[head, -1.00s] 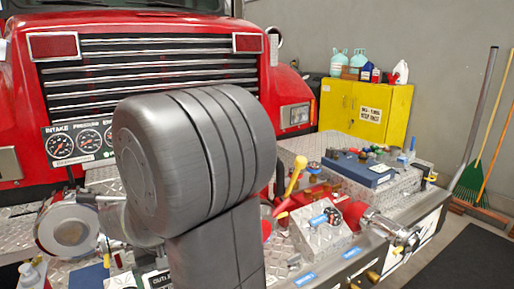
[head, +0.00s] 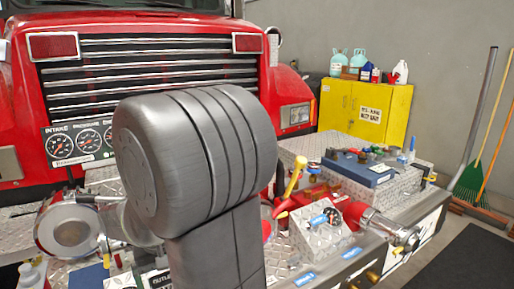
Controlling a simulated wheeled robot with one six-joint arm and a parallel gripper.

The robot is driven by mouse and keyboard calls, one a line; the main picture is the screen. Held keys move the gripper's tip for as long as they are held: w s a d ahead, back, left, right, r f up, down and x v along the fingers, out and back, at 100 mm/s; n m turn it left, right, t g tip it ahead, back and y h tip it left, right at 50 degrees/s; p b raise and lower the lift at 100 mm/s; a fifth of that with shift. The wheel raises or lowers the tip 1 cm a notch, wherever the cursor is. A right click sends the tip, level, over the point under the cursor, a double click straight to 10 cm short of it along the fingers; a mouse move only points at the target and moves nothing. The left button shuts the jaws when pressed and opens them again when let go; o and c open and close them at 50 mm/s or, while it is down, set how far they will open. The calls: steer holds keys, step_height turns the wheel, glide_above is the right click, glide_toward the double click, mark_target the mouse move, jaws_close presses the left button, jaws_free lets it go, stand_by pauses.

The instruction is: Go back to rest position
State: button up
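My gripper is not in view. A large dark grey link of my own arm fills the middle of the head view and hides the centre of the pump panel behind it. The pump on the bumper shows on both sides of the arm. On the left is a round silver cap (head: 70,232) by the gauge panel (head: 77,143). On the right are a yellow-handled lever (head: 295,174), a small diamond-plate box (head: 320,230) with a round fitting, and a red and silver outlet (head: 380,226).
The red fire truck (head: 18,95) stands behind the bumper. A yellow cabinet (head: 366,110) with jugs and bottles on top is at the back right. A broom with a green head (head: 470,184) leans on the grey wall. A dark mat (head: 465,262) lies on the floor at right.

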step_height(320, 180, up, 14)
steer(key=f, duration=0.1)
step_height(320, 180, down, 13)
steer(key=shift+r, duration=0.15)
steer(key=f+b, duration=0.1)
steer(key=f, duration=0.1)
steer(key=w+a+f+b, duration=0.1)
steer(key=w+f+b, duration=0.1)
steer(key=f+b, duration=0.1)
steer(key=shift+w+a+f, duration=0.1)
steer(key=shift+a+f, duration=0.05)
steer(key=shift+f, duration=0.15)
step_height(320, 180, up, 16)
steer(key=p, duration=0.5)
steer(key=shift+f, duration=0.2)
steer(key=p, duration=0.4)
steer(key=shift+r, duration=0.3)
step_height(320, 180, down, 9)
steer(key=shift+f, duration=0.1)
